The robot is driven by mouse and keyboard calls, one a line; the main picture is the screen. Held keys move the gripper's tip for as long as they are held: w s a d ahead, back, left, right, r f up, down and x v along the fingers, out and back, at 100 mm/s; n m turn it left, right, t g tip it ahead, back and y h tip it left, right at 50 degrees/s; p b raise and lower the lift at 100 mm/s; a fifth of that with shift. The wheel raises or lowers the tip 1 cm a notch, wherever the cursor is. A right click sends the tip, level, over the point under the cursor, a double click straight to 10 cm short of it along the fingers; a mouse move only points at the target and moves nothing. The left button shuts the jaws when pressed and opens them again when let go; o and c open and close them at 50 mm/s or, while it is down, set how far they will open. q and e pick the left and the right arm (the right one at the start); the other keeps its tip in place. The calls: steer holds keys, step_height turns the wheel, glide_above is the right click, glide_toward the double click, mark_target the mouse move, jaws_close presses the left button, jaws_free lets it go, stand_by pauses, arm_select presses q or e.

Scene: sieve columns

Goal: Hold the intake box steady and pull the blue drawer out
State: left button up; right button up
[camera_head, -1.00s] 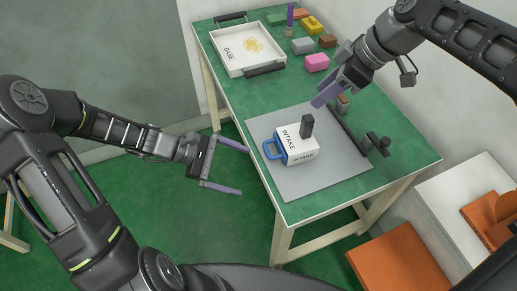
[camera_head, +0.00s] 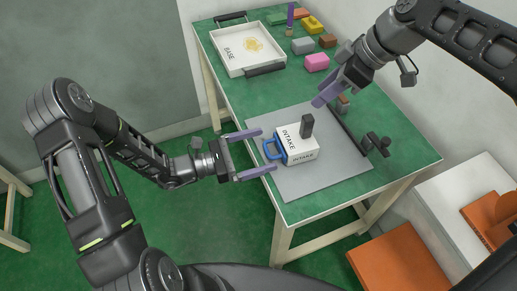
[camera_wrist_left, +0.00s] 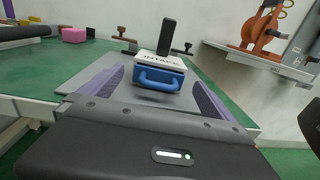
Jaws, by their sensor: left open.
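The white intake box (camera_head: 300,147) sits on a grey mat (camera_head: 325,182) on the green table, with a dark upright grip (camera_head: 307,126) on its top. The blue drawer (camera_wrist_left: 159,75) is in the box's near side, its blue handle (camera_head: 270,150) facing my left gripper. My left gripper (camera_head: 268,151) is open, with its purple fingers either side of the handle, apart from it. In the left wrist view the handle lies between the two fingers. My right gripper (camera_head: 320,101) is above the mat's far edge, behind the box; its finger gap is not clear.
A white tray marked BASE (camera_head: 248,57) stands at the far left of the table. Several coloured blocks, including a pink one (camera_head: 317,62), lie at the back. Dark fixtures (camera_head: 376,144) stand right of the mat. An orange box (camera_head: 400,262) is below, at the right.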

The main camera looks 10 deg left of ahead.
mark_target(279, 145)
arm_select(q)
steer(key=shift+x, duration=3.85)
steer(key=shift+c, duration=0.2)
steer(key=c, duration=1.4)
